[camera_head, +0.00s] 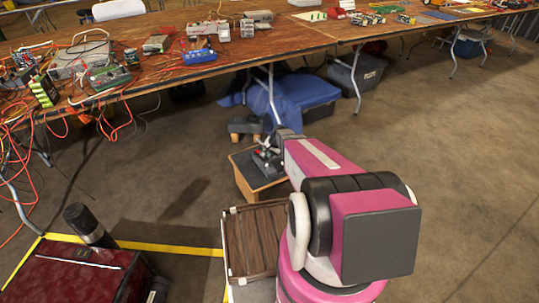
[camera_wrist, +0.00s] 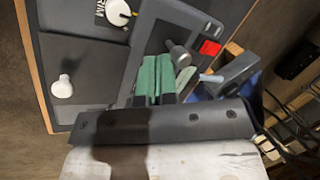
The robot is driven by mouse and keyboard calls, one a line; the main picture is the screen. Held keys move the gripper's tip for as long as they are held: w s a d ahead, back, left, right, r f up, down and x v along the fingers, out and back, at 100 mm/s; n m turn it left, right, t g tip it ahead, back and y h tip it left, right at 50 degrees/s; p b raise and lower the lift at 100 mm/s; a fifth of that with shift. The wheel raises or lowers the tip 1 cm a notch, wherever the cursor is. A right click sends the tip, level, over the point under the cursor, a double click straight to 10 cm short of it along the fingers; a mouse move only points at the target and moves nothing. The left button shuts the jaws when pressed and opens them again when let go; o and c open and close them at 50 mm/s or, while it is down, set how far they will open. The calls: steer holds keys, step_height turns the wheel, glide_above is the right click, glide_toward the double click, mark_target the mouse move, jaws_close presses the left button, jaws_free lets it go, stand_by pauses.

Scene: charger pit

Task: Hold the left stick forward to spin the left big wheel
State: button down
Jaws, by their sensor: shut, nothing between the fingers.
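A control box (camera_head: 256,168) with a dark top and wooden sides stands low on the floor beyond my arm. In the wrist view its dark panel (camera_wrist: 85,65) carries a white-knobbed stick (camera_wrist: 62,87) at the left and a grey round-tipped stick (camera_wrist: 179,52) near the middle. I cannot tell for certain which is the left stick. My gripper (camera_wrist: 157,68) is shut, its green finger pads together over the panel, just left of the grey stick. I cannot tell whether they touch it. In the head view my arm largely hides the gripper. I cannot make out the left big wheel.
A red square switch (camera_wrist: 210,47) and a white dial (camera_wrist: 118,12) are on the panel. A long wooden table (camera_head: 330,30) with electronics stands behind, with loose orange cables (camera_head: 18,165) at left. A blue-covered bin (camera_head: 305,92) is under it. Floor at right is clear.

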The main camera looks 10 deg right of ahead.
steer(key=shift+w+a+g+h, duration=0.25)
steer(key=shift+w+g+h, duration=0.05)
steer(key=shift+w+g, duration=0.45)
steer(key=shift+w+a+r+g+h, duration=0.15)
steer(key=shift+w+g+h, duration=0.3)
steer(key=shift+g, duration=0.6)
steer(key=shift+s, duration=0.15)
stand_by(0.6)
steer(key=shift+s+d+f, duration=0.2)
steer(key=shift+s+f, duration=0.05)
steer(key=shift+s, duration=0.3)
steer(key=shift+d, duration=0.1)
steer(key=shift+s+d, duration=0.4)
steer(key=shift+s, duration=0.05)
steer(key=s+d, duration=0.1)
steer(key=s+d+r, duration=0.1)
steer(key=shift+d+r, duration=0.15)
steer(key=shift+d, duration=0.25)
step_height(320, 180, up, 8)
steer(key=s+d, duration=0.1)
steer(key=d, duration=0.1)
steer(key=shift+s+d, duration=0.2)
steer(key=shift+s, duration=0.1)
